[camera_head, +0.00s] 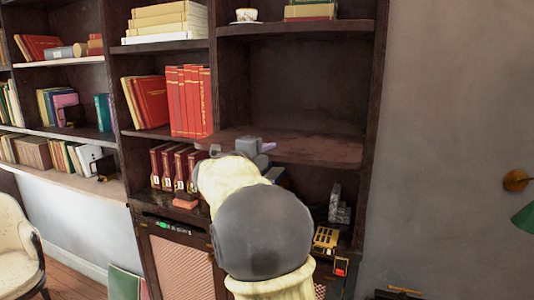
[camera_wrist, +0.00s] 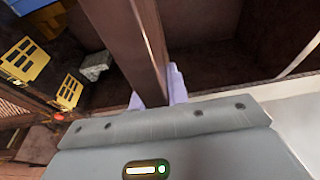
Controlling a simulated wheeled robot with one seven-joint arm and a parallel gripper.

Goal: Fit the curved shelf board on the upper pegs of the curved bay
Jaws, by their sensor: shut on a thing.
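The curved shelf board (camera_head: 318,150) is dark brown and spans the curved bay (camera_head: 375,90) at mid-height, roughly level. My gripper (camera_head: 262,147) is at the board's front edge, partly hidden behind my own arm. In the wrist view, the pale lavender fingers (camera_wrist: 164,86) are shut on the board (camera_wrist: 133,40), which runs edge-on between them. The upper pegs are hidden, so I cannot tell whether the board rests on them.
Above is a fixed shelf with a cup (camera_head: 246,15) and books (camera_head: 310,11). Below the board stand red binders (camera_head: 172,168), a grey bookend-like object (camera_head: 339,205) and a yellow item (camera_head: 326,237). The space above the board is empty.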

